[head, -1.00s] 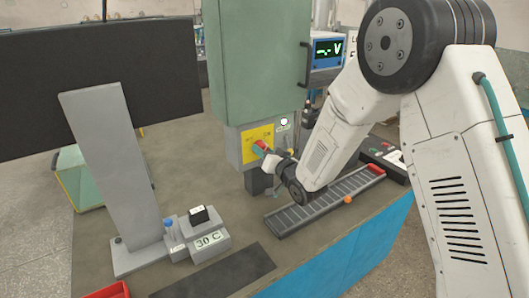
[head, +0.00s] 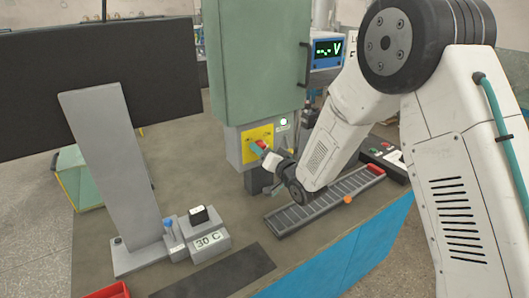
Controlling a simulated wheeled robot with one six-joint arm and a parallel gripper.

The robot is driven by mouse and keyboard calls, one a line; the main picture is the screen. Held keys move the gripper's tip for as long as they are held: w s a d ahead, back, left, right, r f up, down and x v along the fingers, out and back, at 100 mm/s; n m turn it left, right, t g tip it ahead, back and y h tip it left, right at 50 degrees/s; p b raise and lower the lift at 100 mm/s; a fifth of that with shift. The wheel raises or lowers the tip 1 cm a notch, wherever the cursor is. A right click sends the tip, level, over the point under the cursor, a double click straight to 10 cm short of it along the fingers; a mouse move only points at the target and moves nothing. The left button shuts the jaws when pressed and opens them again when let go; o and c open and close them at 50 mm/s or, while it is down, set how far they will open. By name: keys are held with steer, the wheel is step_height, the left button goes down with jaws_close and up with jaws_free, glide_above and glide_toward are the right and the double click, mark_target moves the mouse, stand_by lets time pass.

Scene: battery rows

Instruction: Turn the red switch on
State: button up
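The red switch (head: 261,144) sits on a yellow plate (head: 251,138) on the grey box below the green cabinet. My gripper (head: 264,150) is right at the switch, reaching it from the front right. Its fingers are small here and partly hidden by the wrist, so I cannot tell whether they are shut on the switch.
A block marked 30 C (head: 208,242) and a monitor stand (head: 118,170) are at the left. The green cabinet (head: 255,65) rises above the switch.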

steer(key=v, duration=0.7)
steer(key=shift+s+d, duration=0.25)
steer(key=shift+s, duration=0.1)
